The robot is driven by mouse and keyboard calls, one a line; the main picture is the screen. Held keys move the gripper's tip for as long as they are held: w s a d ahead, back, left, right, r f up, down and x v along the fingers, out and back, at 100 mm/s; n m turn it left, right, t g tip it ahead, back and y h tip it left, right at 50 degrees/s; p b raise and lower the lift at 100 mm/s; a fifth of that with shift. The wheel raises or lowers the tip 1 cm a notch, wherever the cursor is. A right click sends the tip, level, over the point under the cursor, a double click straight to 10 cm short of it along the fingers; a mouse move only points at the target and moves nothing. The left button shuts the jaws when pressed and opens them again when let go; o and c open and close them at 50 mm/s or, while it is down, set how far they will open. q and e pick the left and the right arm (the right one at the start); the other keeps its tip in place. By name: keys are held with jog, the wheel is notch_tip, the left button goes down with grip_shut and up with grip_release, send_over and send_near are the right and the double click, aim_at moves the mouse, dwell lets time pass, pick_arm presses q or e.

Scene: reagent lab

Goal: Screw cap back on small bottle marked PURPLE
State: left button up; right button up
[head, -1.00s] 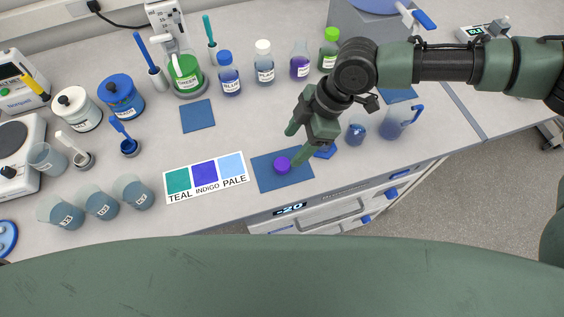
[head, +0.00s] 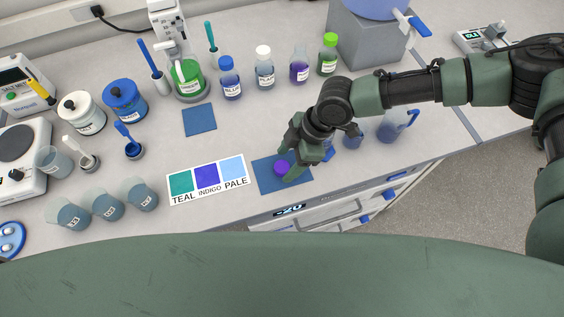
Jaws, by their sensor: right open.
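The small bottle whose label reads PURPLE in part (head: 299,71) stands upright in the back row, with purple liquid inside and no coloured cap visible on its neck. A purple cap (head: 282,167) lies on the blue mat (head: 265,181) near the front edge of the bench. My right gripper (head: 287,164) is open, low over this mat, with its fingers around or just beside the cap; I cannot tell whether they touch it. My left gripper is not in view.
A blue-capped bottle (head: 230,80), a white-capped bottle (head: 265,70) and a green-capped bottle (head: 328,56) flank the purple one. A colour card (head: 207,180) lies left of the mat. Another blue mat (head: 199,120) is bare.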

aim_at(285, 166)
jog(key=shift+x, duration=0.85)
jog(key=shift+r, duration=0.1)
jog(key=shift+c, duration=0.3)
grip_shut()
notch_tip(285, 166, up, 20)
jog(key=b, duration=0.4)
